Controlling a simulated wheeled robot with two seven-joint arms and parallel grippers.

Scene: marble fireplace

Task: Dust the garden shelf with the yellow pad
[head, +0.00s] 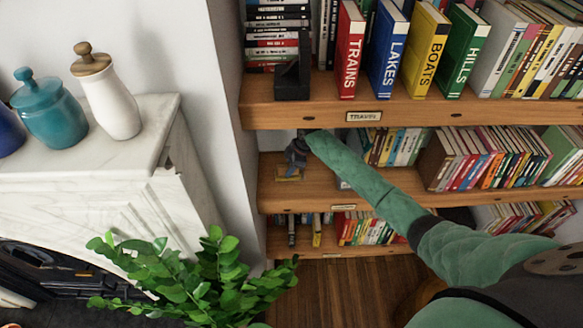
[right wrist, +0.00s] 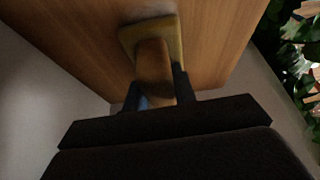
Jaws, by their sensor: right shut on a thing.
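The yellow pad (right wrist: 172,32) is against a wooden board in the right wrist view, its yellow edge showing around a brown handle (right wrist: 153,62). My right gripper (right wrist: 157,90) is shut on that handle. In the head view my right gripper (head: 297,153) reaches under the top board to the left end of the middle shelf (head: 318,186), and a small part of the pad (head: 289,177) shows below it at the board. I cannot tell how firmly the pad touches the wood. The label (head: 343,207) on this shelf is too small to read. My left gripper is not in view.
Books (head: 475,160) fill the right part of the middle shelf. The top shelf (head: 400,112), labelled TRAVEL, is close above my right forearm. A white wall (head: 235,130) bounds the shelves at left. A leafy plant (head: 200,275) stands below, beside the marble mantel (head: 90,165) with jars.

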